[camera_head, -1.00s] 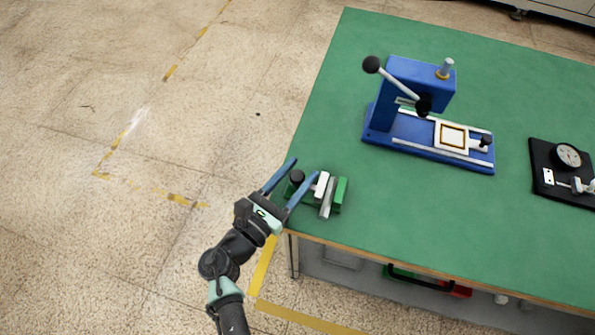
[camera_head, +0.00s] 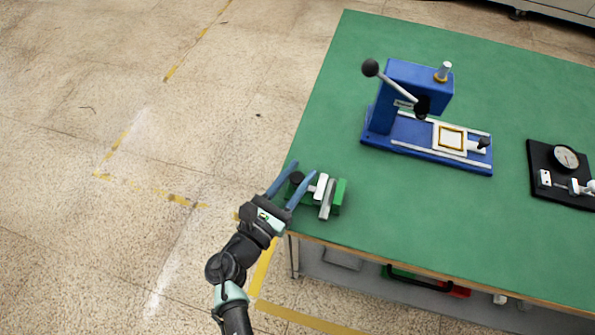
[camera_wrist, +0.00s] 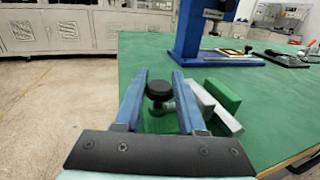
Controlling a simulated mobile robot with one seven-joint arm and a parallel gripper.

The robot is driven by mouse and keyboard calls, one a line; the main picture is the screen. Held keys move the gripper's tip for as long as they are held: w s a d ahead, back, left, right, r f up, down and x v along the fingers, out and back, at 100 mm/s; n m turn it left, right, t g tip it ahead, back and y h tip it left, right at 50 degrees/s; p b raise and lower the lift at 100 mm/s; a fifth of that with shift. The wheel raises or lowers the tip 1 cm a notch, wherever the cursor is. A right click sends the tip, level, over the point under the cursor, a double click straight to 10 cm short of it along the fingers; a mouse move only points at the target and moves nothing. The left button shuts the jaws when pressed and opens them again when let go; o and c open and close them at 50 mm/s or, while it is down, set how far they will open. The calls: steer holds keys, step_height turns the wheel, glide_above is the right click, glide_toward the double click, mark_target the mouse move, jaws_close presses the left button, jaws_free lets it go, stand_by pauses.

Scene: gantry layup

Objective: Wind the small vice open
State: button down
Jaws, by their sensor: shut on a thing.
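The small green vice (camera_head: 338,196) sits at the table's near left corner, with light metal jaw blocks (camera_head: 321,187) beside its green end block. Its black round knob (camera_head: 297,179) is at the left end on a metal screw. My gripper (camera_head: 302,170) is shut on the knob, with one blue finger on either side of it. In the wrist view, my gripper (camera_wrist: 160,73) has the knob (camera_wrist: 159,90) between its fingers, and the vice's green block (camera_wrist: 222,94) shows to the right. The fingers hide part of the vice body.
A blue press (camera_head: 410,90) with a long ball-ended lever stands behind on the green table (camera_head: 480,235). A black plate with a dial gauge (camera_head: 566,158) lies at the right. The table between them and the vice is clear. The floor left of the table is free.

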steer(key=shift+s+a+n+t+y+p, duration=0.1)
steer(key=shift+n+t+y+p, duration=0.55)
steer(key=shift+n+y, duration=0.4)
steer(key=shift+f+n+t+y+b, duration=0.15)
steer(key=shift+n+t+y+b, duration=0.25)
steer(key=shift+y, duration=0.45)
steer(key=shift+f+n+t+y+b, duration=0.1)
steer(key=shift+n+t+y+b, duration=0.15)
steer(key=shift+n+y+b, duration=0.6)
steer(key=shift+y+b, duration=0.4)
steer(key=shift+y, duration=0.15)
steer(key=shift+n+y+b, duration=0.3)
steer(key=shift+y, duration=0.1)
